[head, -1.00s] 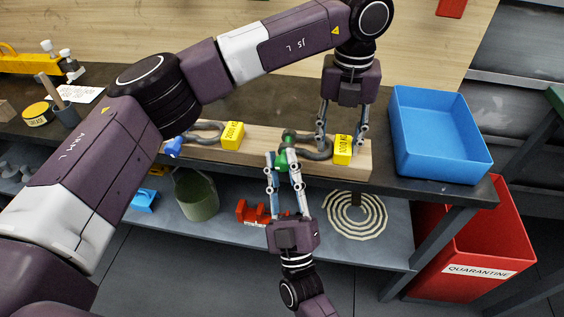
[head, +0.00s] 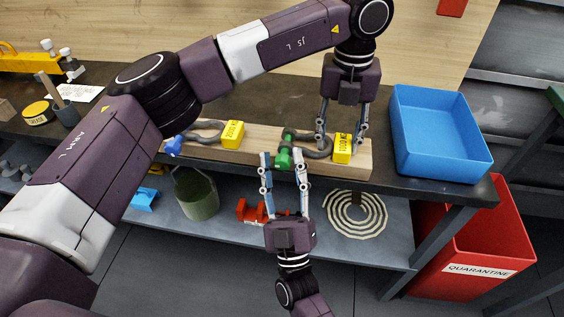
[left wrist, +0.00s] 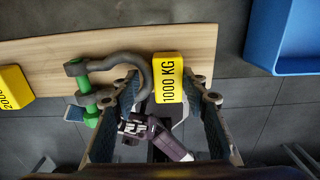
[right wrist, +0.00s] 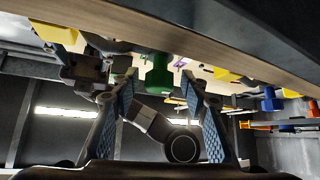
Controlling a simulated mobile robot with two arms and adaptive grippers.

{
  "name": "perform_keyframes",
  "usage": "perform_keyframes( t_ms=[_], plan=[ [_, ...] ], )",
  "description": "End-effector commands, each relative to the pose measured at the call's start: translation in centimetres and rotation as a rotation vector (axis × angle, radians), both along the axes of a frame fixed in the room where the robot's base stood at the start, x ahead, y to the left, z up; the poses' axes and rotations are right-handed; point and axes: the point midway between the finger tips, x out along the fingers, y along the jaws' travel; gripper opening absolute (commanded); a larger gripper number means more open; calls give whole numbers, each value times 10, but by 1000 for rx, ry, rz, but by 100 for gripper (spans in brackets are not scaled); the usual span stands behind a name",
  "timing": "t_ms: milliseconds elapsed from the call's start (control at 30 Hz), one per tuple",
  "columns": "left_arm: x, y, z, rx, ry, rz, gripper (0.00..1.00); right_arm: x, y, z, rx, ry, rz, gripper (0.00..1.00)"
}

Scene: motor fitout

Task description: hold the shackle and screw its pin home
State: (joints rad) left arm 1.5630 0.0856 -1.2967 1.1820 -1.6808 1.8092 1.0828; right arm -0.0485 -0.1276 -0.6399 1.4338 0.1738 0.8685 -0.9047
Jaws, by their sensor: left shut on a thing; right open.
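The grey shackle (head: 316,153) with the 1000 KG tag lies along the wooden board; its bow shows in the left wrist view (left wrist: 128,58). Its green pin (head: 284,157) crosses the open end, with the pin's head pointing to the board's front. The pin also shows in the left wrist view (left wrist: 92,116) and right wrist view (right wrist: 159,74).
A second shackle (head: 207,132) with a blue pin and yellow tag (head: 232,134) sits left on the same board (head: 262,145). A blue bin (head: 440,165) stands right on the bench. A red quarantine bin (head: 470,268) is below right; a green bucket (head: 197,196) is on the lower shelf.

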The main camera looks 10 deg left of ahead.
Motion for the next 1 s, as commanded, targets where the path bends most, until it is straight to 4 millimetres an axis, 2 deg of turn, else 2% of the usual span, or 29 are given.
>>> perform_keyframes(
  t_ms=[233, 700, 1000],
  plan=[
    [-1, -1, 0, 0, 2, -1, 12, -7, -3, -7, -1, 1, -1, 41],
    [-1, -1, 0, -1, 3, -2, 11, -71, -25, -68, -2, 3, 0, 41],
    [-1, -1, 0, -1, 3, -2, 11, -85, -30, -80, 0, 0, 0, 41]
  ],
)
